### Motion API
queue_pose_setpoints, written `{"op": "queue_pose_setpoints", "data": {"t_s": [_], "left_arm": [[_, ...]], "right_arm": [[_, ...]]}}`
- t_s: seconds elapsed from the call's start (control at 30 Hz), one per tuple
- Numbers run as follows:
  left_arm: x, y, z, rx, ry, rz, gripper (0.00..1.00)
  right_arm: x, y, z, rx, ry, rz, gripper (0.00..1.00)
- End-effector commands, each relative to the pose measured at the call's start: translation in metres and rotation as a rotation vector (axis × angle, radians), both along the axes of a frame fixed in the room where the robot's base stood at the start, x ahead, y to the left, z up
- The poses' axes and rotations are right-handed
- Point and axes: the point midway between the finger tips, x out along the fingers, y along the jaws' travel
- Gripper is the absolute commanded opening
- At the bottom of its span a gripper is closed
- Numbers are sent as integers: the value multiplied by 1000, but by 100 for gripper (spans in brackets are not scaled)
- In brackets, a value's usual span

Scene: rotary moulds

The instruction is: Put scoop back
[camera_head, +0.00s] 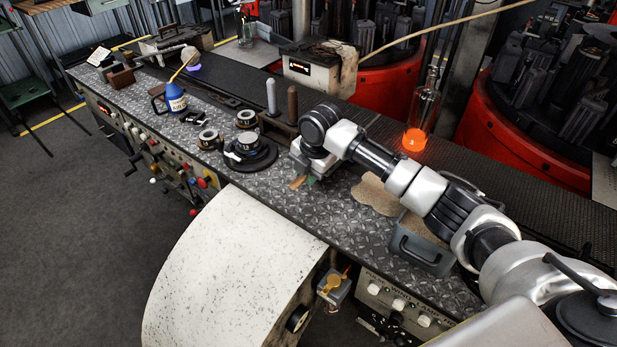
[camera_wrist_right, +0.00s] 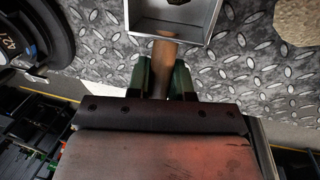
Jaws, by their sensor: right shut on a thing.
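My right gripper (camera_wrist_right: 164,78) is shut on the scoop's brown wooden handle (camera_wrist_right: 162,60), with a green finger on each side. The scoop's grey metal pan (camera_wrist_right: 172,24) points away from the gripper and runs out of the top of the right wrist view. It is over the diamond-plate bench top; I cannot tell whether it touches. In the head view my right gripper (camera_head: 303,181) is low over the bench, right of the black round base (camera_head: 248,160), and the wrist hides most of the scoop. My left gripper is not in view.
A tan sandy patch (camera_head: 377,194) and a grey handled box (camera_head: 421,248) lie right of the gripper. A wooden stand with upright rods (camera_head: 280,125) is behind it. A glowing orange-based glass bottle (camera_head: 417,125) stands farther back. The bench front edge has controls (camera_head: 395,300).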

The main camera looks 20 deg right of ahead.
Motion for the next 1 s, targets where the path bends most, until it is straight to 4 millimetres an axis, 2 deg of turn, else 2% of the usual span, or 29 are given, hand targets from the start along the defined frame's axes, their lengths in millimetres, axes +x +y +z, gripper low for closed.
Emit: {"op": "queue_pose_setpoints", "data": {"t_s": [0.17, 0.53, 0.57, 0.7, 0.73, 1.0], "left_arm": [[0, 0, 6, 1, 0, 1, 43], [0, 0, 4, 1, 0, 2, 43], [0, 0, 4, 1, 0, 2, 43], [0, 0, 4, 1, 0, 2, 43], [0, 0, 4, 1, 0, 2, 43], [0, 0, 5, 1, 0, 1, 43]], "right_arm": [[0, 0, -20, 0, 0, 1, 0], [0, 0, -24, 0, -2, 1, 0], [0, 0, -25, 0, -1, 1, 22], [0, 0, -25, 0, -1, 1, 44], [0, 0, -25, 0, -1, 1, 46], [0, 0, -23, 0, -1, 1, 46]]}}
